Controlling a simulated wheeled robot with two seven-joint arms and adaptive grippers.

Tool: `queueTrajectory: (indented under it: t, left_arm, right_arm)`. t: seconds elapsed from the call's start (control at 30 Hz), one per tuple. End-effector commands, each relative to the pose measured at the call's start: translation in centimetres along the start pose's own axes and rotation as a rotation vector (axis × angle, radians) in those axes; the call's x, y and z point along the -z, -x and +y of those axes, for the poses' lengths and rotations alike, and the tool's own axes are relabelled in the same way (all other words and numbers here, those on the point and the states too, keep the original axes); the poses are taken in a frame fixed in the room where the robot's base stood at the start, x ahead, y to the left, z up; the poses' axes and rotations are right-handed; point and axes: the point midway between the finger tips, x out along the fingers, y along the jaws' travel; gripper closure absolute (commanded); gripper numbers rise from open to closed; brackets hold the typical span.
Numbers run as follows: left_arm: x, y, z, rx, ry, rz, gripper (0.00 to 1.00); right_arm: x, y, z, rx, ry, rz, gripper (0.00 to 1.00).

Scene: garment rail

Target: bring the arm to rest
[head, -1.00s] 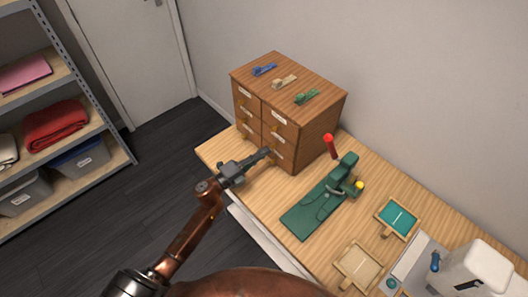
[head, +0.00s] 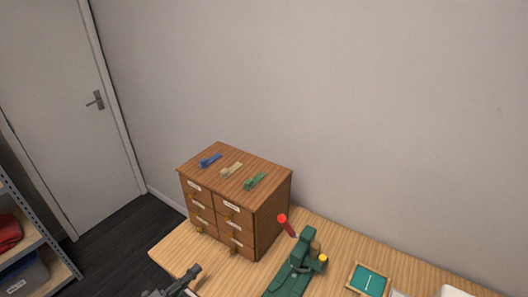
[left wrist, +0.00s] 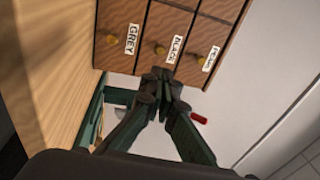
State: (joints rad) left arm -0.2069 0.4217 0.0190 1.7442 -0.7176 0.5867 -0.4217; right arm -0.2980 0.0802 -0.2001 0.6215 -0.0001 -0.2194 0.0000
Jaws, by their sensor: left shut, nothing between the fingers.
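My left gripper (head: 193,272) shows at the bottom edge of the head view, in front of the wooden drawer cabinet and apart from it. Most of its arm is out of the picture. In the left wrist view its fingers (left wrist: 161,76) are closed together and empty, with the labelled drawer fronts (left wrist: 150,35) beyond them. The cabinet (head: 272,218) stands at the back left of the table, its visible drawers shut. My right gripper is not in view.
Blue, beige and green clips (head: 255,181) lie on the cabinet. A green press with a red handle (head: 287,225) stands to its right, near a teal-filled wooden frame (head: 369,281). The wooden table (head: 175,255) has bare room left of the cabinet. A shelf (head: 55,262) stands at far left.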

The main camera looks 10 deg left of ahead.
Motion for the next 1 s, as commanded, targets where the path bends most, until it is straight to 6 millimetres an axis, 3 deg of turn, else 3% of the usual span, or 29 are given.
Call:
queueTrajectory:
  t: [0.13, 0.27, 0.43, 0.57, 0.67, 0.8, 1.0]
  left_arm:
    - [-0.9, 0.1, 0.0, -0.003, 0.044, -0.065, 1.0]
    - [-3.4, 1.3, 0.3, -0.019, 0.174, -0.247, 1.0]
    - [-6.7, 5.3, 2.6, -0.071, 0.435, -0.56, 1.0]
    - [-7.3, 9.6, 5.6, -0.137, 0.649, -0.787, 1.0]
    - [-6.3, 13.2, 8.2, -0.205, 0.815, -0.951, 1.0]
    - [-2.9, 18.4, 11.7, -0.325, 1.036, -1.16, 1.0]
    - [2.4, 23.4, 14.2, -0.476, 1.233, -1.345, 1.0]
  right_arm:
    - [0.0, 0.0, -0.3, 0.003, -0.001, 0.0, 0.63]
    - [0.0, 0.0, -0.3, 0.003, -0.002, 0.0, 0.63]
    - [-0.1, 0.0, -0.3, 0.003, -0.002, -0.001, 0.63]
    - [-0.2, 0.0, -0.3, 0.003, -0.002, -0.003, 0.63]
    - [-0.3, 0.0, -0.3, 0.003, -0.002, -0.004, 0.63]
    - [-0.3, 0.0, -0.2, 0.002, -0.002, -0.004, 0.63]
    - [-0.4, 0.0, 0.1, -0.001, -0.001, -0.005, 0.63]
